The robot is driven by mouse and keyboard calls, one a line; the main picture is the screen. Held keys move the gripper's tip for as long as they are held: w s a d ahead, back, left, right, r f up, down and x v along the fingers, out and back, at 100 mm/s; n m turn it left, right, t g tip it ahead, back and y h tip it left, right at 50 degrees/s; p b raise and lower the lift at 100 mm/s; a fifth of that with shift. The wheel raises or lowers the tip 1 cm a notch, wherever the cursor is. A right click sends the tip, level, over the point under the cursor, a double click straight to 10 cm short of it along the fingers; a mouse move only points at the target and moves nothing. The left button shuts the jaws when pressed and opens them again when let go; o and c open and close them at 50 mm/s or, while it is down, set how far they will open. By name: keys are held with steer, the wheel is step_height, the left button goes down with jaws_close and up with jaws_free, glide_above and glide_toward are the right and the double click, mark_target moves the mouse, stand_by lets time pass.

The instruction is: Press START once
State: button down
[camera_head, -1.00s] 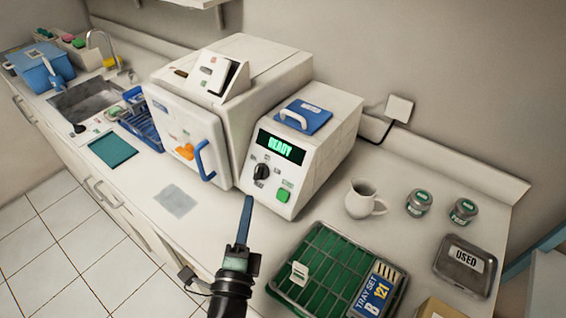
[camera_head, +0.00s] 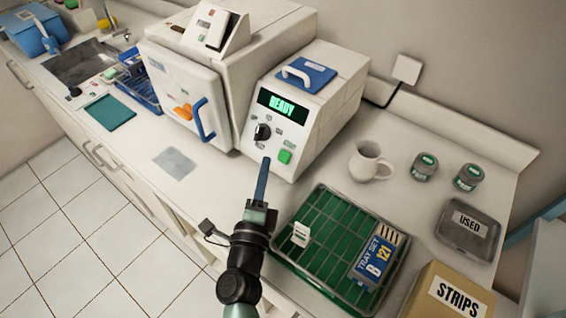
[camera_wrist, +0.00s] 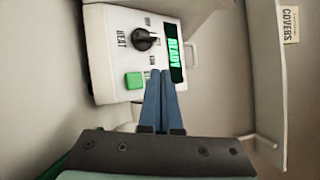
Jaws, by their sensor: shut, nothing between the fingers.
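A white machine (camera_head: 330,85) with a blue handled lid stands on the counter. Its dark display (camera_head: 283,104) reads READY in green. Below are a black knob (camera_head: 262,131) and a green square button (camera_head: 285,156); I cannot read a START label. In the wrist view the green button (camera_wrist: 134,80) lies left of my fingertips, and the knob (camera_wrist: 143,39) is above them, by the word HEAT. My gripper (camera_head: 265,160) is shut and empty, its blue fingers pointing at the panel just left of the button. I cannot tell whether the tips touch the panel.
A white cabinet (camera_head: 190,85) with a blue door handle stands close on the left. A green rack tray (camera_head: 325,235) lies on the right below the machine.

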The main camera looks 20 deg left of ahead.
mark_target(282, 150)
steer(key=shift+w+d+f+b, duration=0.35)
steer(key=shift+w+f+b, duration=0.25)
steer(key=shift+w, duration=0.25)
steer(key=shift+w+d+f+b, duration=0.3)
steer(key=shift+w+f+b, duration=0.25)
steer(key=shift+w, duration=0.25)
steer(key=shift+r, duration=0.15)
steer(key=shift+w, duration=0.1)
stand_by(0.6)
steer(key=shift+w+d+f+b, duration=0.1)
steer(key=shift+w+f+b, duration=0.15)
steer(key=shift+b, duration=0.1)
steer(key=shift+w+d+f+b, duration=0.15)
steer(key=shift+w+f+b, duration=0.05)
steer(key=shift+w+b, duration=0.2)
stand_by(0.7)
steer(key=shift+s+r, duration=0.1)
steer(key=shift+s+a+r+p, duration=0.25)
steer(key=shift+s+r+p, duration=0.1)
steer(key=shift+s+p, duration=0.4)
